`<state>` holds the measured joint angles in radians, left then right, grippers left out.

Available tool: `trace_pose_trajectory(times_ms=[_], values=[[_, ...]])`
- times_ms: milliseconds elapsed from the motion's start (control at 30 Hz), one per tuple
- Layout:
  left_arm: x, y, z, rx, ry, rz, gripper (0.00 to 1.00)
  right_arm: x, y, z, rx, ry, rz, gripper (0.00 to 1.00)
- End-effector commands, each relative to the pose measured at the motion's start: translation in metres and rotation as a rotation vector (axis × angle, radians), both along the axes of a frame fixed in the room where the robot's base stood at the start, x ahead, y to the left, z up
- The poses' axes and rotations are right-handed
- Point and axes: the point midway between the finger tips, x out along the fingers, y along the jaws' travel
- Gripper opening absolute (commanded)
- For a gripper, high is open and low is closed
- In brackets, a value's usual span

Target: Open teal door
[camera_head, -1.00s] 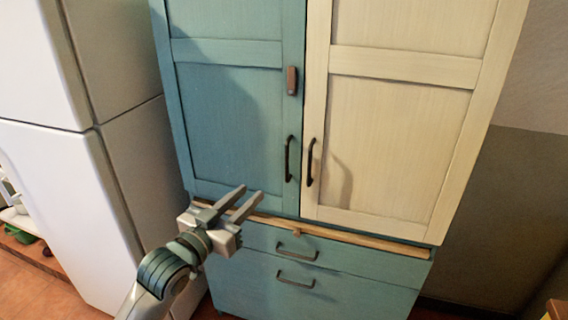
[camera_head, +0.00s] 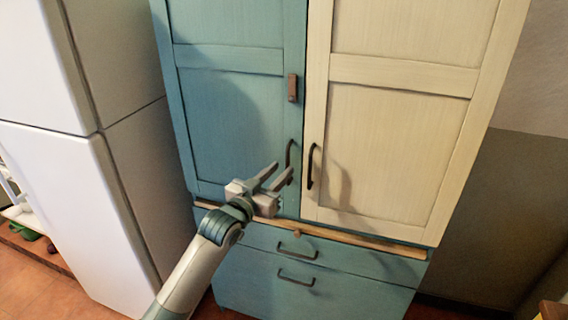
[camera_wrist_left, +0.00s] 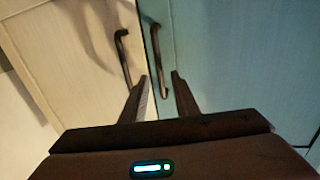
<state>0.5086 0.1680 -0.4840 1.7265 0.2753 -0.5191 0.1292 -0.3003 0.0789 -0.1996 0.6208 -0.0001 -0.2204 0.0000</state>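The teal door (camera_head: 228,120) is the left door of the tall cabinet and looks shut. Its dark bar handle (camera_head: 290,156) stands upright near the door's right edge. My left gripper (camera_head: 283,173) is open, its fingertips close to the lower part of that handle. In the left wrist view the teal door's handle (camera_wrist_left: 158,62) runs down between the two open fingers (camera_wrist_left: 160,82). I cannot tell whether a finger touches it.
The cream door (camera_head: 395,140) with its own dark handle (camera_head: 311,166) is close on the right. Teal drawers (camera_head: 330,283) with handles lie below a wooden ledge (camera_head: 375,243). A white fridge (camera_head: 60,190) stands at the left. A brown latch (camera_head: 292,88) is above the handle.

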Motion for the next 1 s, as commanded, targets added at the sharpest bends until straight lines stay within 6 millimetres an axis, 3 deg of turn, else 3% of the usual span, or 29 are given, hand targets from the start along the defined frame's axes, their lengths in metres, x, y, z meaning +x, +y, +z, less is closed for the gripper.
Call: trace_pose_trajectory(times_ms=[300,667,800,1000], values=[[0.025,-0.014,0.001,0.0,0.0,0.0,0.28,0.0,0.0,0.009,0.0,0.0,0.0,0.31],[0.028,-0.016,0.0,0.001,0.0,0.0,0.28,0.0,0.0,0.009,0.0,0.0,0.0,0.31],[0.028,-0.015,0.0,0.001,0.0,0.0,0.0,0.0,0.0,0.009,0.0,0.0,0.001,0.31],[0.028,-0.015,0.0,0.001,0.0,0.0,0.0,0.0,-0.001,0.009,-0.001,0.0,0.001,0.31]])
